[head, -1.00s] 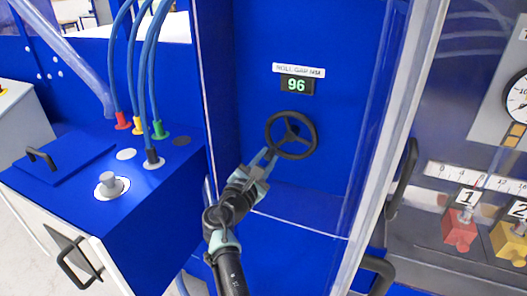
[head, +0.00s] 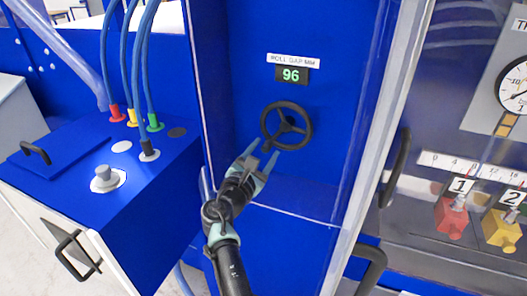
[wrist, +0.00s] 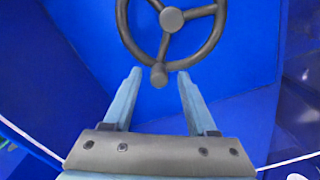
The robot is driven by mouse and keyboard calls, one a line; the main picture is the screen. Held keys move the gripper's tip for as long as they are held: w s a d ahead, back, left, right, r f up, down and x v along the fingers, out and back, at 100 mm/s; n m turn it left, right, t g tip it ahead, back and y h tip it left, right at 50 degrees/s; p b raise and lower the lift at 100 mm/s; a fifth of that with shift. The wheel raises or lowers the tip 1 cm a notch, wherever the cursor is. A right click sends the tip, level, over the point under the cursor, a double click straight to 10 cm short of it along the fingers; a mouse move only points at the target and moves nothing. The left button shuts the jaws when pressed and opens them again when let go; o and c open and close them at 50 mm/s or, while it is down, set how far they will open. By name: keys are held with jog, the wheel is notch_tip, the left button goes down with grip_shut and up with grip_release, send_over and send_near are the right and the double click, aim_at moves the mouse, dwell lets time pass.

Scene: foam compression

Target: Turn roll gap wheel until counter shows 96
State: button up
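The black roll gap wheel (head: 286,126) is on the blue panel, with three spokes and a small knob at its rim. The counter (head: 291,75) above it shows 96 in green, under a label reading ROLL GAP MM. My gripper (head: 262,152) is just below and left of the wheel, apart from it.
Left is a blue cabinet with a grey knob (head: 103,178) and several coloured hose fittings (head: 131,117). On the right, a pale door frame (head: 378,130) and a dark handle (head: 395,168) stand near the wheel's bay. Red (head: 451,217) and yellow (head: 501,230) blocks are further right.

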jog(key=v, duration=1.3)
dwell(0.6)
